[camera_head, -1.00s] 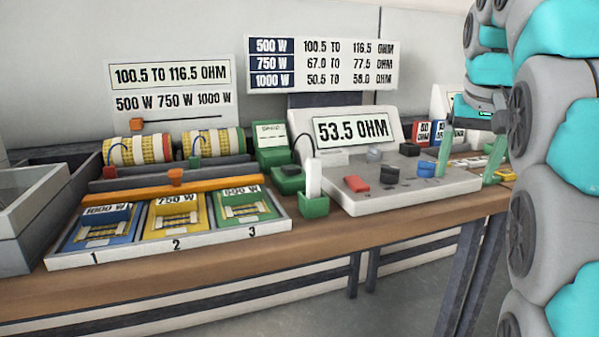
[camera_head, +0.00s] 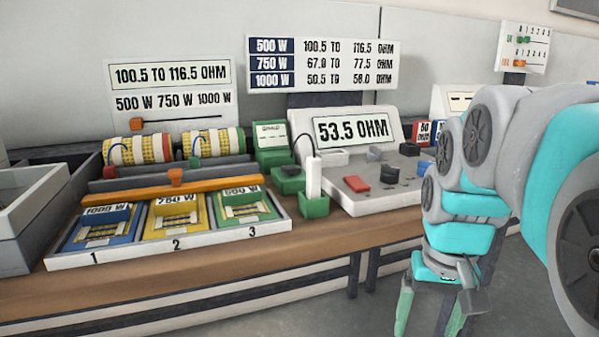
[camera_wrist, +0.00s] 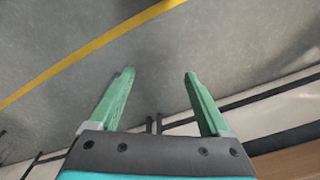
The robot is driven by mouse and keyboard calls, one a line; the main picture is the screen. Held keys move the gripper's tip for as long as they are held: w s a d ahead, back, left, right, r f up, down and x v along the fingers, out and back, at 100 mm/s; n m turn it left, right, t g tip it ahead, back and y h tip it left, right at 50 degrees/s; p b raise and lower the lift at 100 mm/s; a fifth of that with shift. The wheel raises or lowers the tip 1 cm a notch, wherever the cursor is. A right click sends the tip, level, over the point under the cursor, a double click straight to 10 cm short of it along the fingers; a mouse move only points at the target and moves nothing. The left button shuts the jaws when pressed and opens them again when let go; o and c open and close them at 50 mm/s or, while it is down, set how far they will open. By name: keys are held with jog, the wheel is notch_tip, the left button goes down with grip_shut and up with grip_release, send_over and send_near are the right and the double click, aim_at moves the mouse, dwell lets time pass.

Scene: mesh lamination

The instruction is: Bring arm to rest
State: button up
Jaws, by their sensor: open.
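My gripper (camera_head: 430,312) hangs in front of the bench's front edge at the right of the head view, fingers pointing down. In the wrist view its two green fingers (camera_wrist: 160,88) are spread apart with nothing between them, over the grey floor (camera_wrist: 240,40). My teal and grey arm is folded and covers the right part of the head view, including part of the meter console.
The wooden bench (camera_head: 200,265) carries a tray with blue, yellow and green slots (camera_head: 165,247), a meter console (camera_head: 350,197) reading 53.5 OHM, a green holder (camera_head: 314,206) and two striped rolls (camera_head: 140,150). A yellow line (camera_wrist: 90,50) crosses the clear floor.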

jog(key=s+a+f+n+g, duration=0.2)
jog(key=s+a+f, duration=0.2)
jog(key=s+f, duration=1)
jog(key=shift+s, duration=0.8)
